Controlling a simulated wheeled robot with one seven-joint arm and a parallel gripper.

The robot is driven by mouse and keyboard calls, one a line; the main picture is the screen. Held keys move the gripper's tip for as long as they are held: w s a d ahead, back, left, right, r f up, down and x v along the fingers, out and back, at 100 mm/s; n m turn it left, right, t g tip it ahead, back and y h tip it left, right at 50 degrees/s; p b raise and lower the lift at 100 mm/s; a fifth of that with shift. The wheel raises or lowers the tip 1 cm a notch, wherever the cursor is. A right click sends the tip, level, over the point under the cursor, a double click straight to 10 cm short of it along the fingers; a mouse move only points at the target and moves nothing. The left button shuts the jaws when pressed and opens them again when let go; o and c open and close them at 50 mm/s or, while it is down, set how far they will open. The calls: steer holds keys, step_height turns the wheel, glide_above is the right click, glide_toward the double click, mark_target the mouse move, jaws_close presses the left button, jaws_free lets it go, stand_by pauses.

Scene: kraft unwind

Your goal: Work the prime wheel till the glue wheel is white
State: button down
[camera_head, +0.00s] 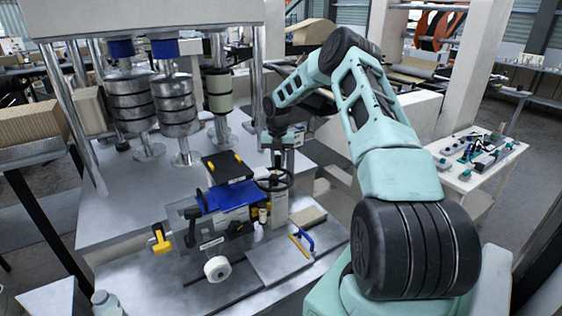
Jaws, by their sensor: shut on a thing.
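A black spoked handwheel, which I take for the prime wheel (284,186), sits on a pale post at the right of the blue and black machine unit. My gripper (277,163) points down at its far rim and is shut on it. The fingertips are small and partly hidden at this distance. A small white wheel (217,268) with a dark hub stands at the front of the unit, low over the metal plate. I cannot tell for certain whether it is the glue wheel.
A blue-handled tool (304,240) lies on the plate at right. Metal rollers (175,105) hang behind. A bottle (106,303) stands at the front left. A side table (472,160) stands at right.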

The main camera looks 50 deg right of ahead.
steer(key=shift+w+a+n, duration=0.15)
steer(key=shift+w+n, duration=0.1)
steer(key=shift+n, duration=0.15)
steer(key=c, duration=1.3)
jaws_free()
step_height(320, 180, up, 18)
steer(key=b, duration=0.5)
steer(key=shift+f, duration=0.25)
